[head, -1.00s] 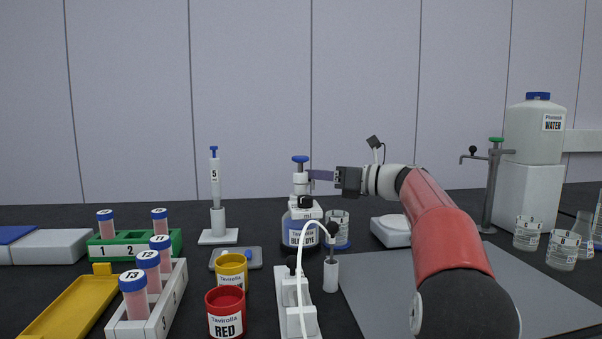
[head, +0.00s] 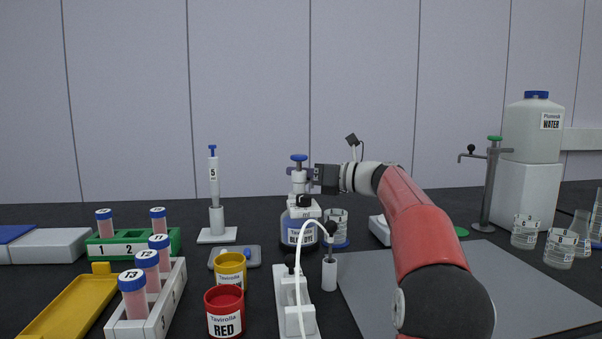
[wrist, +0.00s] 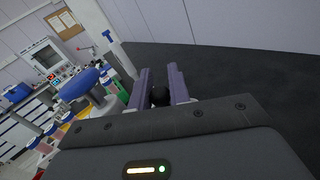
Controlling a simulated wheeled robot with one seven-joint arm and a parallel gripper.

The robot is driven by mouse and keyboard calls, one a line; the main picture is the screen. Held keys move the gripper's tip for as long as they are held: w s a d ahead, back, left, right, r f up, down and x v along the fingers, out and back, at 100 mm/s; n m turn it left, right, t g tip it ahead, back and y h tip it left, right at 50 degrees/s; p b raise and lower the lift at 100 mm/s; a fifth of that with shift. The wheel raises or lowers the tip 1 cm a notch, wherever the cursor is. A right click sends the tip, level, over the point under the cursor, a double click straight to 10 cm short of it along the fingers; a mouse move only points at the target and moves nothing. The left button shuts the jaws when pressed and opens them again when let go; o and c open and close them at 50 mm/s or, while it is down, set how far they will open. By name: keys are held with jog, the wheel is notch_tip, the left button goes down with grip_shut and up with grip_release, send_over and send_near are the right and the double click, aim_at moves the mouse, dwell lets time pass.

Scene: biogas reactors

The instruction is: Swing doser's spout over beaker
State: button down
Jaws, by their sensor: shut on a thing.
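The doser (head: 300,185), a white pump head with a blue knob, stands upright on a bottle with a blue label (head: 299,237). Its blue knob shows at left in the wrist view (wrist: 80,80). My gripper (head: 300,172) reaches in from the right at the doser's head. In the wrist view its purple fingers (wrist: 160,84) close around a black round part (wrist: 160,96), apparently of the doser's spout. The spout's direction is not clear.
A white power strip (head: 292,300) with an arching cable and a small white holder (head: 329,272) stand in front of the bottle. Red (head: 225,310) and yellow (head: 231,270) jars stand to the left. A white device (head: 380,230) is partly hidden by my arm.

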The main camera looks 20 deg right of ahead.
jog(key=shift+s+d+m+t+h, duration=0.1)
jog(key=shift+d+m+t+h, duration=0.05)
jog(key=shift+m+t+h, duration=0.2)
jog(key=m+t+h+b, duration=0.1)
jog(key=h, duration=0.1)
jog(key=s+d+m+t+h, duration=0.1)
jog(key=m+t+h, duration=0.1)
jog(key=shift+d+h+b, duration=0.15)
jog(key=shift+h+b, duration=0.1)
jog(key=shift+b, duration=0.15)
jog(key=shift+s+d+m+t+h+b, duration=0.15)
jog(key=shift+s+d+m+t+h, duration=0.15)
jog(key=shift+m+h, duration=0.8)
jog(key=shift+s+d+m+t+h+b, duration=0.25)
jog(key=shift+s+m+h, duration=0.3)
jog(key=shift+h, duration=0.9)
jog(key=shift+s+d+m+t+h+b, duration=0.1)
jog(key=shift+s+d+m+t+h, duration=0.15)
jog(key=shift+m+h, duration=0.9)
jog(key=shift+h, duration=0.3)
jog(key=c, duration=1.6)
grip_release()
jog(key=s, duration=0.7)
jog(key=shift+s+b, duration=0.4)
jog(key=shift+o, duration=0.2)
